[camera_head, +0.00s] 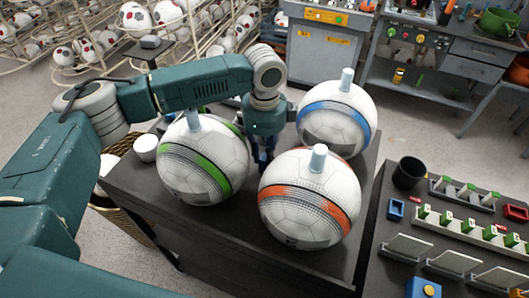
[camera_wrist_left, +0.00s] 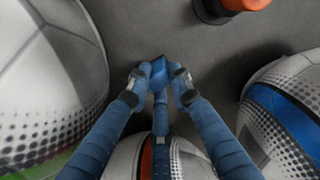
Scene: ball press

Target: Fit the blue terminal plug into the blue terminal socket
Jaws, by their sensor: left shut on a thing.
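My left gripper (camera_wrist_left: 157,82) is shut on a small blue block-like piece, which looks like the blue terminal plug (camera_wrist_left: 160,70), above a dark grey surface. In the head view the left gripper (camera_head: 263,152) points down between the three balls, and its fingertips and the plug are mostly hidden behind them. I cannot pick out the blue terminal socket for certain. A small blue open box (camera_head: 396,209) and a blue block with a yellow spot (camera_head: 423,288) are on the right table. My right gripper is not in view.
Green-striped (camera_head: 190,175), orange-striped (camera_head: 318,225) and blue-striped (camera_head: 345,100) balls stand close around the gripper on a dark table (camera_head: 135,190). A dark round thing with an orange top (camera_wrist_left: 243,5) lies ahead in the wrist view. A black cup (camera_head: 408,174) stands on the right table.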

